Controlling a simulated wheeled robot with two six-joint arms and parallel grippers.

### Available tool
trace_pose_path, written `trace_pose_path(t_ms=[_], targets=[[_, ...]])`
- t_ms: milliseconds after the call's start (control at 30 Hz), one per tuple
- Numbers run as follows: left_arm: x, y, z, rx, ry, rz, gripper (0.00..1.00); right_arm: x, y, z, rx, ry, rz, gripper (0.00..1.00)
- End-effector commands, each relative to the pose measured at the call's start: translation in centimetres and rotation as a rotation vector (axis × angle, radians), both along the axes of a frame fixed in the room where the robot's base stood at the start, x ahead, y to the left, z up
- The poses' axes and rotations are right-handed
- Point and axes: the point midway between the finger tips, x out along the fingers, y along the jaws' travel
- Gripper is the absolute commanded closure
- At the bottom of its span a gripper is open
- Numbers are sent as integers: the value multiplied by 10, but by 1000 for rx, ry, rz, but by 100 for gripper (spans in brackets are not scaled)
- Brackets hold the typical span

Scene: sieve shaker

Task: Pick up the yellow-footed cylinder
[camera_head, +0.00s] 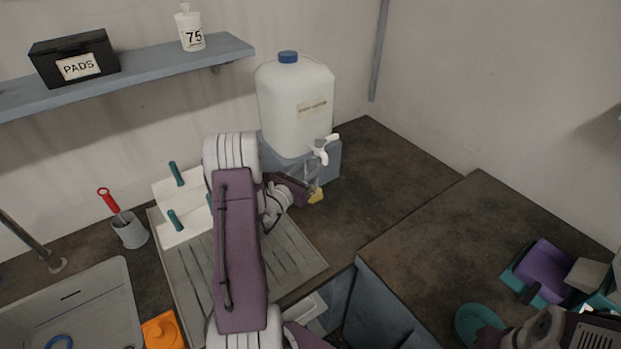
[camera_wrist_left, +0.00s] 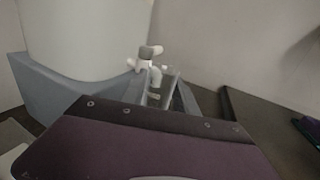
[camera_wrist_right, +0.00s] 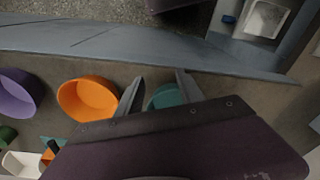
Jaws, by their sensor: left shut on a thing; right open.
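The yellow-footed cylinder stands under the white tap of the big water container. Its yellow foot (camera_head: 316,195) shows low beside my left gripper (camera_head: 306,183) in the head view. Its clear body (camera_wrist_left: 170,88) shows just beyond the dark gripper edge in the left wrist view. My left gripper is shut on the cylinder. The arm and gripper hide part of it, and I cannot tell whether the foot touches the surface. My right gripper (camera_wrist_right: 158,90) is open and empty in the right wrist view.
The white container (camera_head: 295,105) and its tap (camera_head: 323,149) are close behind the cylinder. A white rack with green pegs (camera_head: 180,225) stands left on the grooved drainboard (camera_head: 297,262). An orange bowl (camera_wrist_right: 88,100) and purple bowl (camera_wrist_right: 14,94) show near my right gripper. The right counter (camera_head: 460,240) is mostly clear.

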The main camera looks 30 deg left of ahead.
Motion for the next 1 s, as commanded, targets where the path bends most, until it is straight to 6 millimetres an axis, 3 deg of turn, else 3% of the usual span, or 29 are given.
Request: trace_pose_path(t_ms=[100, 400, 1000], targets=[[0, 0, 18, 3, -3, 0, 100, 0, 0, 2, 0, 0, 0, 56], [0, 0, 46, 1, -2, -1, 100, 0, 0, 4, 0, 0, 0, 56], [0, 0, 68, 0, -1, 0, 100, 0, 0, 12, 0, 0, 0, 56]])
